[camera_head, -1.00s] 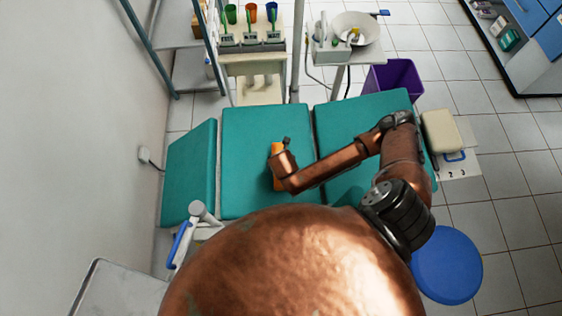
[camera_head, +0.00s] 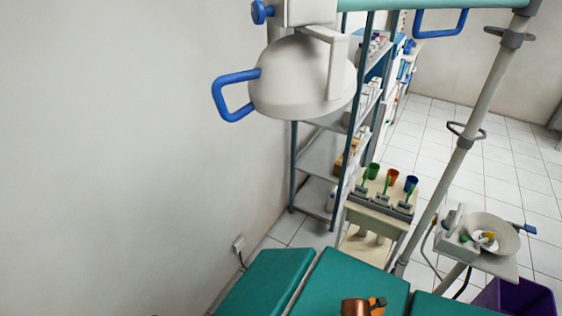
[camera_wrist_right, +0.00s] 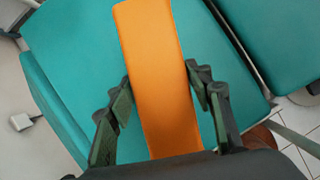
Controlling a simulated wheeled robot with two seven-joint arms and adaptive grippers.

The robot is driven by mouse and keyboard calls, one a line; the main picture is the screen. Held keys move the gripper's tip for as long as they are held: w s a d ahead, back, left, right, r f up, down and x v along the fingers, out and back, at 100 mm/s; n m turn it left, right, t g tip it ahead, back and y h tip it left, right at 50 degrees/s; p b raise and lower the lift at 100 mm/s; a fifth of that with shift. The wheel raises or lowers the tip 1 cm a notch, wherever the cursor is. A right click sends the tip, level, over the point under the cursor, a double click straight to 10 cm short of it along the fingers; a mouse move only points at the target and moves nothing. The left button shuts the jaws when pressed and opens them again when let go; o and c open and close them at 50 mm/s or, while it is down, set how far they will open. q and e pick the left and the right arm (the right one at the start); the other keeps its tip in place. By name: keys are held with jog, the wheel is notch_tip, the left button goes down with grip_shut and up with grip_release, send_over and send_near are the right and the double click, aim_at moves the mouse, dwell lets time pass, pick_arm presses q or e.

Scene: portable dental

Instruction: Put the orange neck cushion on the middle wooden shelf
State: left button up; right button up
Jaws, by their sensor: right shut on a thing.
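The orange neck cushion (camera_wrist_right: 152,35) is a long flat bar in the right wrist view. My right gripper (camera_wrist_right: 159,78) is shut on it, with one dark finger on each long side. The cushion is over the teal dental chair (camera_wrist_right: 80,50); I cannot tell if it still touches the pad. A rack of shelves (camera_head: 318,157) with a teal metal frame stands against the wall behind the chair. Its boards look grey, and its lower ones are partly hidden. My left gripper is not in view.
A lamp (camera_head: 300,78) with a blue handle hangs in front of the rack. A cream cart (camera_head: 372,218) with cups stands right of the rack's base. A slanted pole (camera_head: 455,165) and a basin (camera_head: 490,240) are farther right. The wall is on the left.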

jog(key=r+m+g, duration=0.1)
jog(key=m, duration=0.1)
jog(key=r+m+g, duration=0.1)
jog(key=r+m, duration=0.1)
jog(key=m, duration=0.1)
jog(key=w+r+m+g+h, duration=0.1)
jog(key=m, duration=0.2)
jog(key=shift+a+r, duration=0.3)
jog(key=shift+r, duration=0.05)
jog(key=r+m, duration=0.1)
jog(key=m, duration=0.1)
jog(key=a+r+m+g, duration=0.1)
jog(key=r+m, duration=0.1)
jog(key=r+m+g+y+p, duration=0.1)
jog(key=m, duration=0.1)
jog(key=shift+s+a+r+m, duration=0.15)
jog(key=shift+r+m, duration=0.15)
jog(key=shift+r, duration=0.05)
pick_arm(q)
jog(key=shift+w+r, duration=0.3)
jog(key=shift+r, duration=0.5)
pick_arm(e)
jog(key=s+a+r+m+g+y, duration=0.1)
jog(key=a+r+m, duration=0.1)
jog(key=r+m, duration=0.3)
jog(key=s+a+r+m+g+y, duration=0.1)
jog(key=s+a+r+m+y, duration=0.1)
jog(key=r+m, duration=0.4)
jog(key=shift+s+a+r+y, duration=0.25)
jog(key=shift+a+y, duration=0.05)
